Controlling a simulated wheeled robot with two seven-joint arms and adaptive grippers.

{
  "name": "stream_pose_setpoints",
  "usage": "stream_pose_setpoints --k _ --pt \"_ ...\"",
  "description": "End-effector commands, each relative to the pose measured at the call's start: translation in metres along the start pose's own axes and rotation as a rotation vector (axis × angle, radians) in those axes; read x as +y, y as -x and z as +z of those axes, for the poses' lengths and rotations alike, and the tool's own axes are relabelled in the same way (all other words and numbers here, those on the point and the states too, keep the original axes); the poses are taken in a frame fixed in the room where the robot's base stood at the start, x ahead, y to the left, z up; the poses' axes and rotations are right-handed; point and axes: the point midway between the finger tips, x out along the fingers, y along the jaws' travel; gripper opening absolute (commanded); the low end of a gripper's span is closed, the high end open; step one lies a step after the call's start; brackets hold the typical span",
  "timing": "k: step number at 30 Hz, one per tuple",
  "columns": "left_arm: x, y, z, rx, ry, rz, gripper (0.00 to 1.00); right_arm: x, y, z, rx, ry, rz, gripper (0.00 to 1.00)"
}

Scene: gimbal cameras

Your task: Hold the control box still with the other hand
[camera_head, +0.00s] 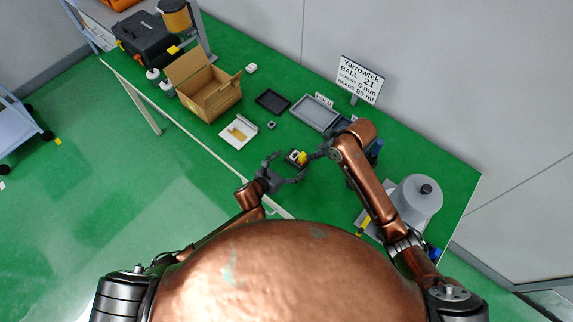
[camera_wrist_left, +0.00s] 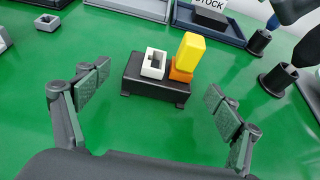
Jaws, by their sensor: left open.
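The control box (camera_wrist_left: 152,82) is a small black box on short feet on the green table. A white square piece with a hole (camera_wrist_left: 153,63) and an upright yellow-and-orange block (camera_wrist_left: 188,55) are on top of it. The control box (camera_head: 291,156) also shows in the head view, between my two grippers. My left gripper (camera_head: 287,168) is open, its fingers spread on the near side of the box, apart from it. In the left wrist view its padded fingers (camera_wrist_left: 160,98) stand left and right of the box. My right gripper (camera_head: 318,154) is close to the box's right side; its finger opening is unclear.
An open cardboard box (camera_head: 208,92), a white sheet (camera_head: 238,131), a black tray (camera_head: 272,100) and a grey tray (camera_head: 314,114) lie farther back. A sign (camera_head: 360,80) stands at the back. A grey round-bodied device (camera_head: 416,203) is at right.

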Motion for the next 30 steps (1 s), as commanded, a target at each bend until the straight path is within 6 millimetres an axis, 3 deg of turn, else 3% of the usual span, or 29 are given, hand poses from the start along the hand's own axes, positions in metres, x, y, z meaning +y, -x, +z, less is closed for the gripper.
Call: stream_pose_setpoints --k 6,12,21,30 --pt "0.0 -0.034 0.001 -0.001 0.003 0.0 0.85 0.0 0.0 0.0 0.0 0.0 0.0 0.29" --pt "0.001 -0.049 0.001 -0.001 0.003 0.0 0.85 0.0 0.0 0.0 0.0 0.0 0.0 0.29" --pt "0.001 -0.051 0.001 -0.001 0.003 0.0 0.85 0.0 0.0 0.0 0.0 0.0 0.0 0.29" --pt "0.001 -0.051 0.001 -0.001 0.003 0.001 0.66 0.0 0.0 0.0 0.0 0.0 0.0 0.29"
